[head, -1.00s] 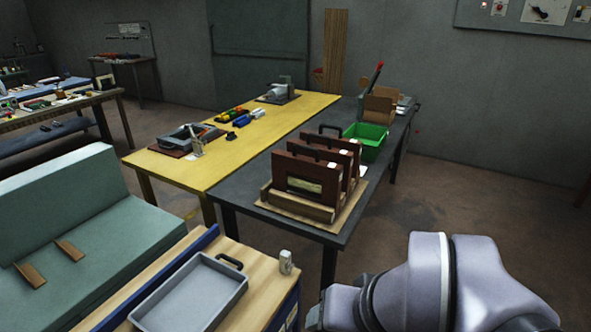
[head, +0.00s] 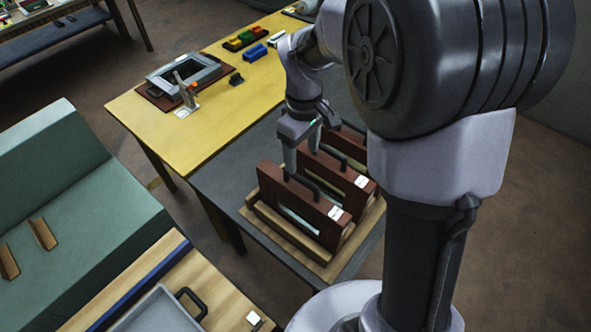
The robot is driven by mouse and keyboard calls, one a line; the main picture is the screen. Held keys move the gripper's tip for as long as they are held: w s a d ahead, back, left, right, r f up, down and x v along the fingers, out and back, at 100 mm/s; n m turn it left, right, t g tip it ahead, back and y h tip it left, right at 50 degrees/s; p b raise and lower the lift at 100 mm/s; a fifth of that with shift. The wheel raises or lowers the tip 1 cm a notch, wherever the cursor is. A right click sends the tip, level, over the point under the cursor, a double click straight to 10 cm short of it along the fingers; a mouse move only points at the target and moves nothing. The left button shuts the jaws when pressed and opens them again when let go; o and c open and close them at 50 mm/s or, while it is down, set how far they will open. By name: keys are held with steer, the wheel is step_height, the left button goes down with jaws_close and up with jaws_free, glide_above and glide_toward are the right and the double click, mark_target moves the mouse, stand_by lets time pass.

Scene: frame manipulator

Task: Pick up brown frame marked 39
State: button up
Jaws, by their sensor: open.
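Brown frames stand upright in a row in a light wooden rack (head: 275,240) on the dark table. The front frame (head: 270,185) has a black top handle and a white label whose marking is too small to read. The second frame (head: 345,181) also has a black handle and a white label. A third frame (head: 353,138) is partly hidden behind my arm. I cannot tell which is marked 39. My gripper (head: 302,160) is open, its fingers pointing down just above the tops of the front and second frames. Whether a fingertip touches a frame is unclear.
A yellow table (head: 190,115) adjoins the dark table (head: 220,172), carrying a grey fixture (head: 185,75) and coloured blocks (head: 245,40). A grey tray (head: 150,312) is at lower left, beside a green bench (head: 70,180). My arm hides the far right.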

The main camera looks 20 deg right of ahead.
steer(key=b, duration=0.2)
glide_above(301, 190)
steer(key=f, duration=0.5)
steer(key=shift+s+a+f, duration=0.15)
steer(key=shift+s+f, duration=0.1)
steer(key=shift+f, duration=0.05)
steer(key=f, duration=0.3)
steer(key=f+b, duration=0.1)
steer(key=f, duration=0.3)
steer(key=f+b, duration=0.1)
steer(key=f, duration=0.2)
steer(key=shift+w+d+f, duration=0.2)
steer(key=shift+w+f, duration=0.1)
steer(key=shift+f, duration=0.05)
steer(key=shift+s+r, duration=0.1)
steer(key=shift+c, duration=0.4)
jaws_close()
